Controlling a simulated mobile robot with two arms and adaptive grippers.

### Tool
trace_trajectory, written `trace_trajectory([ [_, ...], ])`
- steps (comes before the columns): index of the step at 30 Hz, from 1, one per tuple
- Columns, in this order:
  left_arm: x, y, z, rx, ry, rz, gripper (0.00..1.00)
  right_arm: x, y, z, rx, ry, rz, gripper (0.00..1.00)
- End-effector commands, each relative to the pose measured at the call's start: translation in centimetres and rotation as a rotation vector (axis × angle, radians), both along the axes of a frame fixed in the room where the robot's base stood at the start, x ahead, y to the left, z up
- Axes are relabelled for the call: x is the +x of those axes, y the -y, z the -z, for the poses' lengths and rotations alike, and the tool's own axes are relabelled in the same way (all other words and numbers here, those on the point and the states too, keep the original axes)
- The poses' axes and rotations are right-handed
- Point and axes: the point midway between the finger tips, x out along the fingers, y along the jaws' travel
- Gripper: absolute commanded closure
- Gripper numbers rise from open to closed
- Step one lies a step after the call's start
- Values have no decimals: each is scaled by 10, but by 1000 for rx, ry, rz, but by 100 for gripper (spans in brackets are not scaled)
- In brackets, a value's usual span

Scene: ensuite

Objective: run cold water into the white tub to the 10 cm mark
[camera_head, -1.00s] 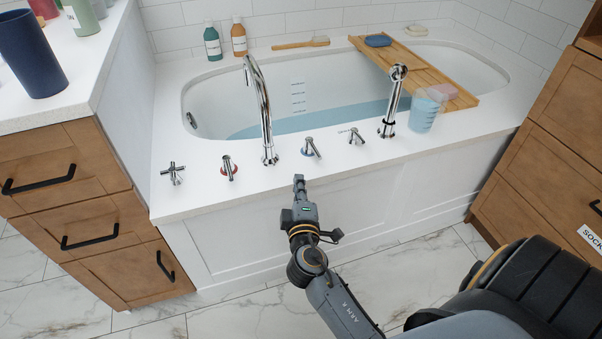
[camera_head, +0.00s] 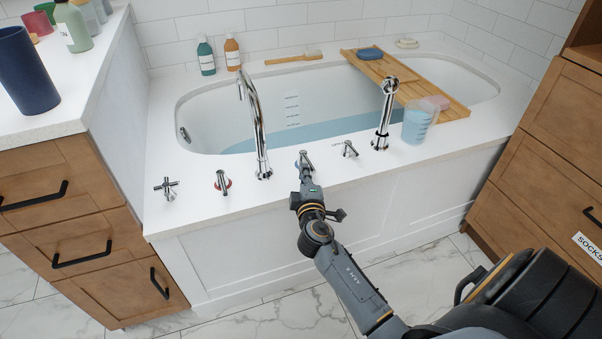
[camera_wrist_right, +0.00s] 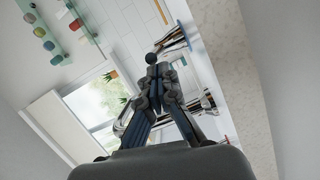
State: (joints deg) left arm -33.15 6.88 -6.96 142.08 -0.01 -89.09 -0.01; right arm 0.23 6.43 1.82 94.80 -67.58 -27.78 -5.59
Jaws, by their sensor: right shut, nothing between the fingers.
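The white tub (camera_head: 205,112) is set in a white deck and holds pale blue water (camera_head: 330,135). A column of depth marks (camera_head: 292,112) is on its far inner wall; their numbers are too small to read. A tall chrome spout (camera_head: 254,125) arches over the near rim, with no stream visible. A lever tap with a blue ring (camera_head: 303,156) stands right of it, and one with a red ring (camera_head: 223,183) stands left. My right gripper (camera_head: 306,174) is shut and empty at the blue-ringed lever; contact is unclear. It also shows in the wrist view (camera_wrist_right: 152,62).
A cross-handled tap (camera_head: 167,188), another lever (camera_head: 349,149) and a hand shower (camera_head: 385,115) also stand on the deck. Wooden cabinets flank the tub.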

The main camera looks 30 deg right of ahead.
Motion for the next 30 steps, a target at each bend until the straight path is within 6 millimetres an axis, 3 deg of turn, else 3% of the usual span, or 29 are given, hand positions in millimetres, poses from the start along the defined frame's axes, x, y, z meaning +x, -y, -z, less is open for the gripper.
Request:
trace_trajectory([
  [7, 0, 0, -3, 0, -2, 0, 19, -2, 4, -1, -5, -3, -25, 100],
  [17, -6, -1, -13, 5, -28, -1, 19, -10, 23, 0, -4, -4, -246, 100],
  [30, -5, -1, -12, 5, -25, -2, 19, -12, 30, 0, -1, -1, -252, 100],
])
